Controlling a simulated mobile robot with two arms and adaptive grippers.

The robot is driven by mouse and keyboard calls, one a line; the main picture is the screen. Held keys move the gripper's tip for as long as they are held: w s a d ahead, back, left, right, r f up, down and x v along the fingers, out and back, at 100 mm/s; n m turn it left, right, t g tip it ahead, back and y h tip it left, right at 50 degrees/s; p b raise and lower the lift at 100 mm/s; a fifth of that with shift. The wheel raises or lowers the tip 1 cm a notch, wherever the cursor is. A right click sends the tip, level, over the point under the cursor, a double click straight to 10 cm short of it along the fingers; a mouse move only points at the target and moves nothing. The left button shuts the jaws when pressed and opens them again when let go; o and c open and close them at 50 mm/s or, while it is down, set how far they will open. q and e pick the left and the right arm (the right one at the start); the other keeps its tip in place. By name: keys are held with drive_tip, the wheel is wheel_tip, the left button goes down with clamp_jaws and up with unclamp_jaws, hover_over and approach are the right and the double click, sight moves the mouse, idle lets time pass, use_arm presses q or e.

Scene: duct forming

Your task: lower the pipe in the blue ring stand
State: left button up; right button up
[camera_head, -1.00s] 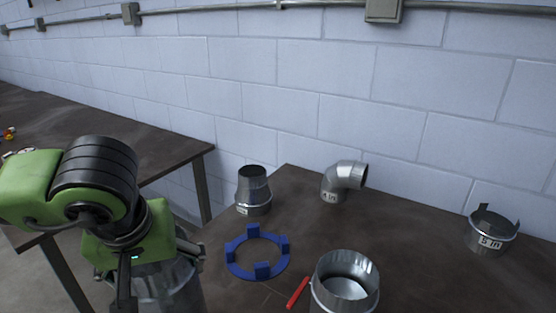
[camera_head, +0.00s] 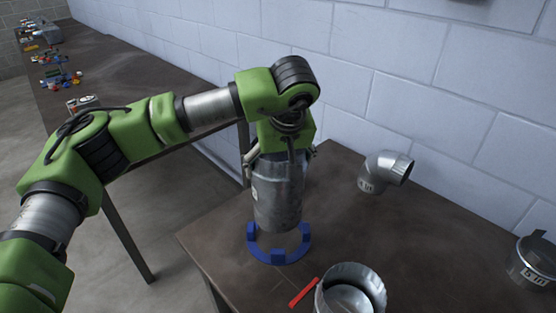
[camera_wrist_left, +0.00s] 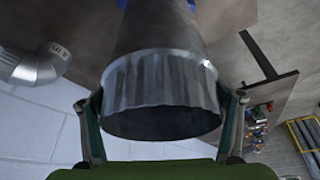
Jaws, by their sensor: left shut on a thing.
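The grey metal pipe (camera_head: 277,195) hangs roughly upright over the blue ring stand (camera_head: 279,257) in the head view. Its lower end is within the ring's outline, near the raised blue blocks; I cannot tell whether it touches the ring. My left gripper (camera_head: 281,158) is shut on the pipe's upper end. In the left wrist view the gripper's fingers (camera_wrist_left: 163,105) press on both sides of the pipe's ribbed end (camera_wrist_left: 160,80), and bits of blue ring (camera_wrist_left: 122,4) show past its far end. My right gripper is not in view.
A metal elbow (camera_head: 385,172) stands behind to the right. An open metal duct piece (camera_head: 350,288) and a red stick (camera_head: 303,292) lie close to the ring's front right. A collar (camera_head: 532,262) is at the far right. The table between them is clear.

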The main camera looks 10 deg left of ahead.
sight(284, 173)
use_arm(q)
wheel_tip(284, 173, down, 10)
drive_tip(key=b, duration=0.6)
drive_tip(key=shift+r, duration=0.2)
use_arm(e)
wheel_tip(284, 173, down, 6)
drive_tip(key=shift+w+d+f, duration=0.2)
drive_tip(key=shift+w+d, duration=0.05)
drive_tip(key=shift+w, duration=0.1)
use_arm(q)
drive_tip(key=o, duration=1.8)
drive_tip(key=v, duration=1.2)
drive_tip(key=shift+d, duration=0.1)
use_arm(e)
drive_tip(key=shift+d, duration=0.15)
